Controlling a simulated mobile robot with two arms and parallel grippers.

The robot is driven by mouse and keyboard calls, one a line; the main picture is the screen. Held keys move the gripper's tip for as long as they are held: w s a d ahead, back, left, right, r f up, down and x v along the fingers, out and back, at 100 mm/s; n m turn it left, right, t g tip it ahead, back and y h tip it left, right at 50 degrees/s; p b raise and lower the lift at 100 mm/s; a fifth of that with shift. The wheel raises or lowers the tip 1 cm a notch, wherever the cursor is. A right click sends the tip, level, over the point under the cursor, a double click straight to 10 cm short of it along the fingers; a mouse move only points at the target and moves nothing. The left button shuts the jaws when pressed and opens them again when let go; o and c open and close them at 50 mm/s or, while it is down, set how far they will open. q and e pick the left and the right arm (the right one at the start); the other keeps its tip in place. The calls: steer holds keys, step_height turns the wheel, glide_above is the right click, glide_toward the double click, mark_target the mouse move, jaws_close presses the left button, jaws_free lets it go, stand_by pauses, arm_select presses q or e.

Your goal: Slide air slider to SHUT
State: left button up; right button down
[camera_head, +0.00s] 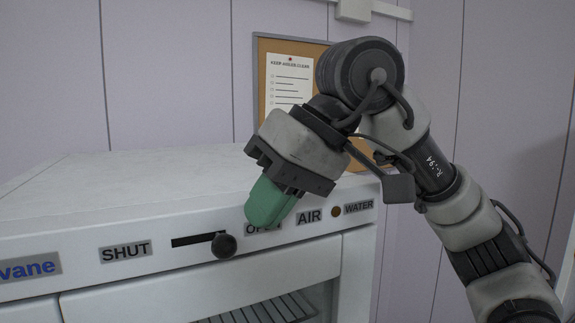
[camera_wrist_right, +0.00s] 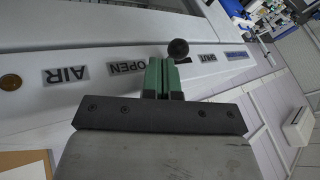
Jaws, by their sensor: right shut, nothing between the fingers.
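The air slider is a round black knob (camera_head: 224,246) on a dark horizontal slot (camera_head: 194,240) in the white cabinet's front panel. The knob sits at the right end of the visible slot, on the OPEN side. The SHUT label (camera_head: 125,251) is left of the slot; the OPEN label (camera_head: 263,228) is partly hidden by my gripper. My right gripper (camera_head: 268,204), with green fingers, is shut and empty just right of the knob. In the right wrist view the knob (camera_wrist_right: 178,49) shows just beyond the green fingertips (camera_wrist_right: 162,62); I cannot tell whether they touch. My left gripper is not in view.
The white cabinet (camera_head: 130,195) has a flat, clear top. A corkboard (camera_head: 262,75) with a notice hangs on the wall behind.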

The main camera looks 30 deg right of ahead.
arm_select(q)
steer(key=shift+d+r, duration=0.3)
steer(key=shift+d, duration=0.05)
arm_select(e)
steer(key=shift+x, duration=1.2)
